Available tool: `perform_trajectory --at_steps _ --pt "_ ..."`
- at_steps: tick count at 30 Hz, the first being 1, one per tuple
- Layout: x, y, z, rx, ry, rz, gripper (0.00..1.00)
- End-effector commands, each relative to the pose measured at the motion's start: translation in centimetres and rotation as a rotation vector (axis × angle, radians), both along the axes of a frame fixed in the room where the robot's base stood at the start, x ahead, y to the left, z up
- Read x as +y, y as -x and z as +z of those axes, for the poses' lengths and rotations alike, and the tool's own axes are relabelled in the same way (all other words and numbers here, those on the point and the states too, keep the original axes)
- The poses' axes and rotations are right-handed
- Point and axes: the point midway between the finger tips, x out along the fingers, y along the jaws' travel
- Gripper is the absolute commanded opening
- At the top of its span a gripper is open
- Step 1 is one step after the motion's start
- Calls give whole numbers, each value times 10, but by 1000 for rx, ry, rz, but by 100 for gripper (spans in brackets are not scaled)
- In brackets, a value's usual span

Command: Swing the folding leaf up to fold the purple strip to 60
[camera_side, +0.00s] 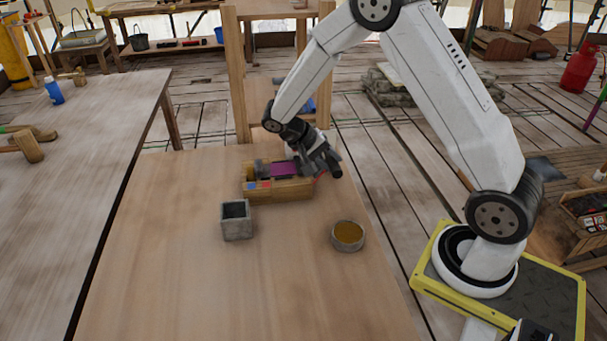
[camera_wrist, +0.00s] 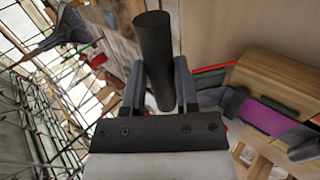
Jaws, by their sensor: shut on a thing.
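The purple strip (camera_side: 284,170) lies flat-looking on a wooden folding fixture (camera_side: 290,192) on the table, and it also shows in the wrist view (camera_wrist: 262,117). My gripper (camera_side: 327,163) is at the right end of the fixture. In the wrist view, my gripper (camera_wrist: 158,85) is shut on a dark cylindrical handle (camera_wrist: 154,45), with one finger on each side. The folding leaf itself is hard to make out; my gripper partly hides that end of the fixture, and the leaf's angle cannot be told.
A grey square cup (camera_side: 236,222) and a round dish (camera_side: 348,235) with amber contents stand in front of the fixture. The front of the wooden table (camera_side: 220,300) is clear. A wooden frame (camera_side: 238,90) stands behind it. Another table (camera_side: 70,160) is at the left.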

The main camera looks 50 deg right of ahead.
Motion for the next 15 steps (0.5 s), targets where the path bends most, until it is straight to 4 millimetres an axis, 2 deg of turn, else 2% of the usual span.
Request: perform_trajectory --at_steps 5,15 --pt "10 -11 2 81 81 3 0" --pt "19 -20 3 74 73 1 0"
